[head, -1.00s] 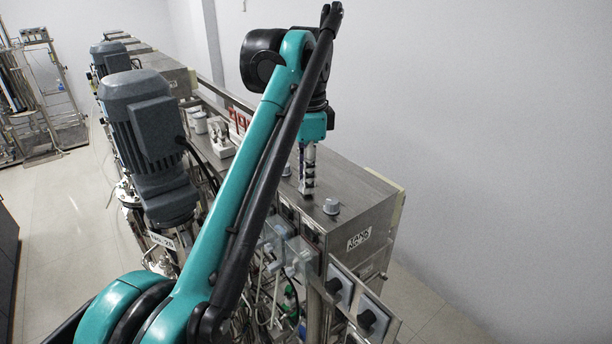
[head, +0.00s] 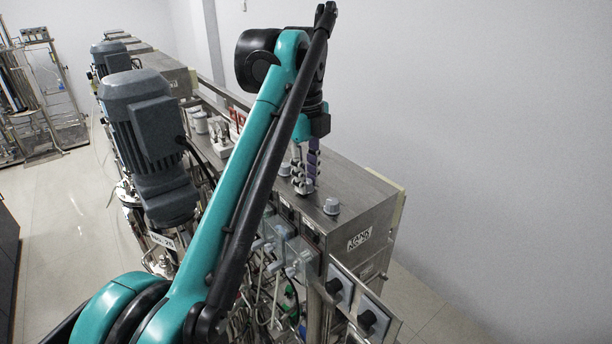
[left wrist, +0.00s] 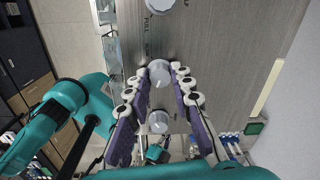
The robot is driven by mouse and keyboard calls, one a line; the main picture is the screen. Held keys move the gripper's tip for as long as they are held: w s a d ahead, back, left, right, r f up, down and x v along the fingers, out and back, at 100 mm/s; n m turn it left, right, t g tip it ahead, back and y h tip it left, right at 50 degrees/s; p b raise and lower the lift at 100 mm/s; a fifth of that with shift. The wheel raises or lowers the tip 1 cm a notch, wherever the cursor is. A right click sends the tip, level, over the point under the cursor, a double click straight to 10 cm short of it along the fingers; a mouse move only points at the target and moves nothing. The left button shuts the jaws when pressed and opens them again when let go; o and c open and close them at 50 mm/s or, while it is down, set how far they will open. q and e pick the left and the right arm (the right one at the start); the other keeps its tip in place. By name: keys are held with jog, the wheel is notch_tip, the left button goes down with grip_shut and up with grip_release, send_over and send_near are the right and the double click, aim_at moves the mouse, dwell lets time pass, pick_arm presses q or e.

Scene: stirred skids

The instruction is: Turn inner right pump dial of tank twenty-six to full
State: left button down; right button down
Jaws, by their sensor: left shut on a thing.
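My left gripper (head: 304,188) points down onto the steel top of the tank twenty-six skid. Its fingers, with purple pads and pale segments, are shut on a round white pump dial (left wrist: 160,73). In the head view the fingers hide most of this dial. Another white dial (head: 331,206) stands free on the top nearer the front end; a further one (head: 285,169) stands beyond the gripper. In the left wrist view a dial (left wrist: 158,122) shows farther back between the fingers, apart from the tips. I cannot read the held dial's setting. My right gripper is out of view.
The tank label (head: 359,240) is on the box's end face. Black knobs (head: 367,318) on panels and clear-covered switches stand below the front edge. A large grey motor (head: 145,125) rises to the left. The room right of the skid is clear.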

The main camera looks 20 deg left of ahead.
pick_arm(q)
jog(key=shift+f+m, duration=0.1)
jog(key=shift+m, duration=0.7)
jog(key=c, duration=1.3)
grip_release()
jog(key=shift+d, duration=0.1)
